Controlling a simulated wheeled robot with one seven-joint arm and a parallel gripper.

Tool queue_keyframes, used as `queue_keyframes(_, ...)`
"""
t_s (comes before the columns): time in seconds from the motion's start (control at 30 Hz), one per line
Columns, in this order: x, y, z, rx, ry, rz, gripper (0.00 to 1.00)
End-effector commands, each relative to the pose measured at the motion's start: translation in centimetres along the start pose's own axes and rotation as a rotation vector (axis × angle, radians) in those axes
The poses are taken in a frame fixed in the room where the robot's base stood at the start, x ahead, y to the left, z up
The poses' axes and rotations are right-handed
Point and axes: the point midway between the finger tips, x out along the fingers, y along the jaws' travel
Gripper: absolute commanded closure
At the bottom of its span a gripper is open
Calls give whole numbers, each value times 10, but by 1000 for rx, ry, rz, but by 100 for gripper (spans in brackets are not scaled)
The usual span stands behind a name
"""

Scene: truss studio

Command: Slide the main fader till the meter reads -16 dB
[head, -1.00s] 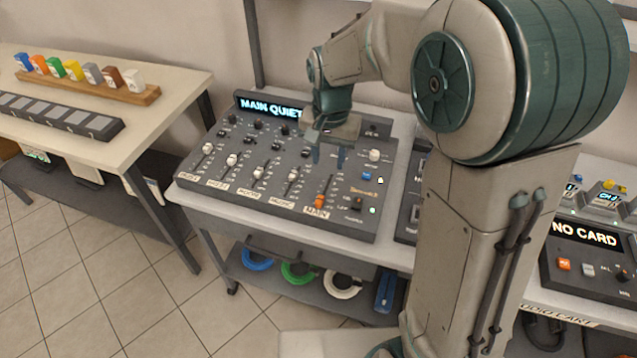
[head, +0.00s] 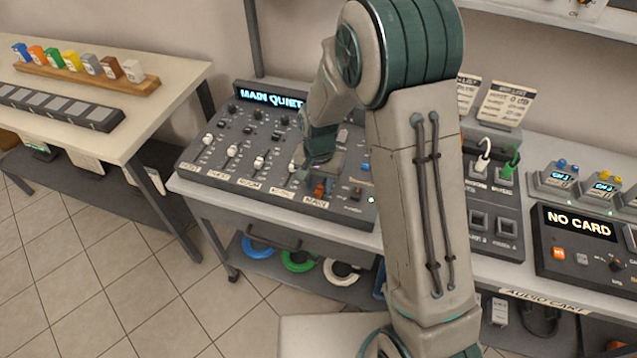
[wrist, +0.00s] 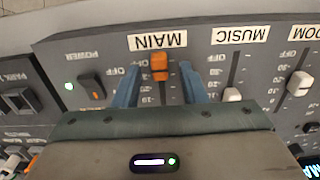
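The mixing console (head: 225,178) stands on a cart, and its lit display (head: 268,97) reads "MAIN QUIET", partly covered by my arm. The orange main fader cap (wrist: 159,66) sits at the OFF end of its slot, beside the MAIN label (wrist: 158,41). It also shows low on the console in the head view (head: 319,188). My gripper (wrist: 160,78) is open, with one blue finger on each side of the cap and a visible gap to both. Whether the fingertips reach down to cap height is hard to tell. No dB reading is legible on a meter.
The white music fader cap (wrist: 231,95) is just right of my fingers in the wrist view. A power switch (wrist: 92,87) with a green light is to the left. Another unit (head: 577,245) showing "NO CARD" stands at the right.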

Motion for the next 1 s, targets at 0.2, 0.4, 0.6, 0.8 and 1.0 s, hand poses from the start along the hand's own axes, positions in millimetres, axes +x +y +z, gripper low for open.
queue_keyframes(0.2, 10, 0, 0, 0, 0, 0, 62)
queue_keyframes(0.4, 11, 0, 0, 0, 0, -1, 62)
queue_keyframes(0.6, 10, 0, 0, 0, 0, -1, 100)
queue_keyframes(0.8, 11, 0, -6, 1, 0, -1, 100)
queue_keyframes(1.0, 13, 1, -40, 3, 3, -2, 100)
